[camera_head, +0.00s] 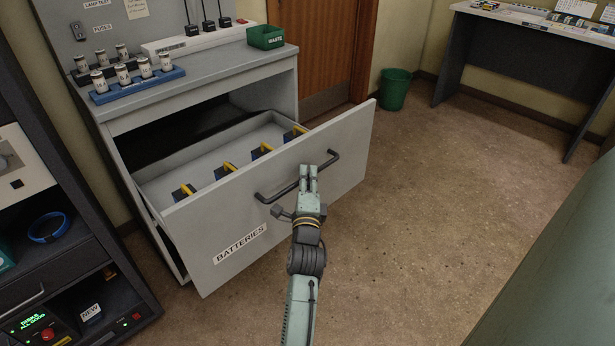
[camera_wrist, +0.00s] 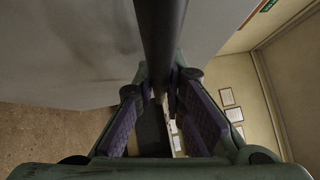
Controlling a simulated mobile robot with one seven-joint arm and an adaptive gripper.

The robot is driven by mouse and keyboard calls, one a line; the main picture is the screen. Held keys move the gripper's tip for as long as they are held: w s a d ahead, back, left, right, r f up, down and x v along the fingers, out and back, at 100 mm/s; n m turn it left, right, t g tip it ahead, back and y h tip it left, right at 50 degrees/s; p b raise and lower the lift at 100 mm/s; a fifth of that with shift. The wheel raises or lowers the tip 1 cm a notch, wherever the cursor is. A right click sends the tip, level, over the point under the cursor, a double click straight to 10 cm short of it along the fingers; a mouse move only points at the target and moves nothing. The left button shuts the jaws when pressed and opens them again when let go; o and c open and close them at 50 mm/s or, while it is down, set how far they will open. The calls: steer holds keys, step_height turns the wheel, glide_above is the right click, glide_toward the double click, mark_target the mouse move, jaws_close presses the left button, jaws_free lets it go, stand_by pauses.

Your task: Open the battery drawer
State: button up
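The battery drawer (camera_head: 225,215), a grey front labelled BATTERIES, stands pulled well out of the grey cabinet. Its inside shows, with several dark blue and yellow items in a row. Its dark bar handle (camera_head: 275,196) crosses the upper front. My gripper (camera_head: 309,172) is at the handle's middle, its fingertips close together around the bar. In the wrist view the handle bar (camera_wrist: 162,30) runs down between the two fingers of my gripper (camera_wrist: 163,82), which close on it. The drawer front (camera_wrist: 70,50) fills the upper left there.
The cabinet top (camera_head: 220,72) carries a blue rack (camera_head: 138,86) of jars and a green box (camera_head: 265,37). A dark console (camera_head: 60,260) stands at the left. A green bin (camera_head: 395,90) and a desk (camera_head: 520,45) stand at the back. The floor right of the drawer is clear.

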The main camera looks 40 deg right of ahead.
steer(key=o, duration=0.5)
steer(key=v, duration=1.2)
stand_by(0.4)
